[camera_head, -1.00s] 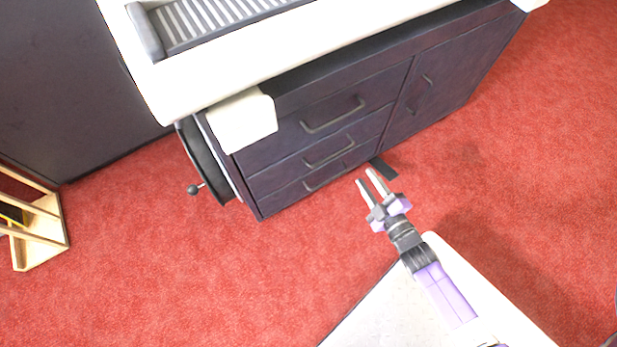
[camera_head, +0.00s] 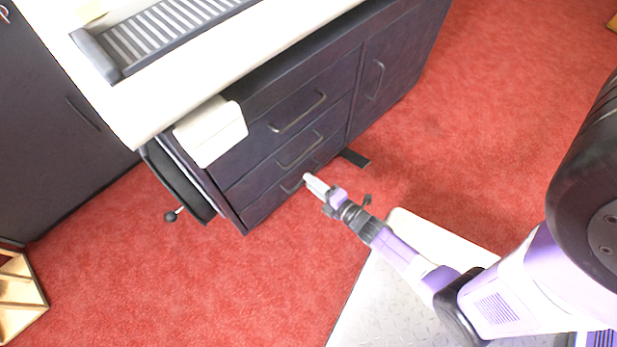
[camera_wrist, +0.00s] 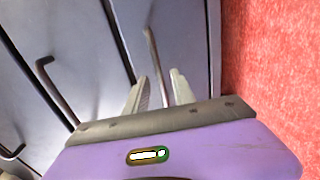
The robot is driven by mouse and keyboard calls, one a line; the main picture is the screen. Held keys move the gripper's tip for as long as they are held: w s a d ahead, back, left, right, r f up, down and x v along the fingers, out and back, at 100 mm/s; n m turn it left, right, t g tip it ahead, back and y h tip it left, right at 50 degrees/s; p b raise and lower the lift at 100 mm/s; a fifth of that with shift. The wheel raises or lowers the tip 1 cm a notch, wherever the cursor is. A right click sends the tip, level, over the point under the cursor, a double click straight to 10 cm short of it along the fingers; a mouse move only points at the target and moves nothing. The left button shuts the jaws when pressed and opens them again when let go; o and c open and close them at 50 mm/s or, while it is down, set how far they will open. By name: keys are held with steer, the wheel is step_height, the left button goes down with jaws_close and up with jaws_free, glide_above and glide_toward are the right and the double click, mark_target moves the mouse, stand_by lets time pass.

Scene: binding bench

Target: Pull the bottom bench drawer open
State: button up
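The bottom bench drawer (camera_head: 263,208) is the lowest of the dark drawers and appears shut, flush with the cabinet front. Its bar handle (camera_head: 290,188) is partly hidden behind my gripper (camera_head: 308,178) in the head view. In the wrist view, the bottom drawer's front (camera_wrist: 187,40) fills the area beside the red floor, and its handle (camera_wrist: 151,50) runs down between my two fingers (camera_wrist: 159,85). The fingers are open, with a gap on each side of the handle. I cannot tell how deep the handle sits between them.
The middle drawer's handle (camera_head: 299,150) and top drawer's handle (camera_head: 298,112) are just above. A cupboard door (camera_head: 392,75) is to the right. A dark foot (camera_head: 355,158) sticks out below. Red carpet (camera_head: 200,290) is clear in front.

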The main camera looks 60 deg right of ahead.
steer(key=shift+x, duration=0.9)
jaws_close()
stand_by(0.8)
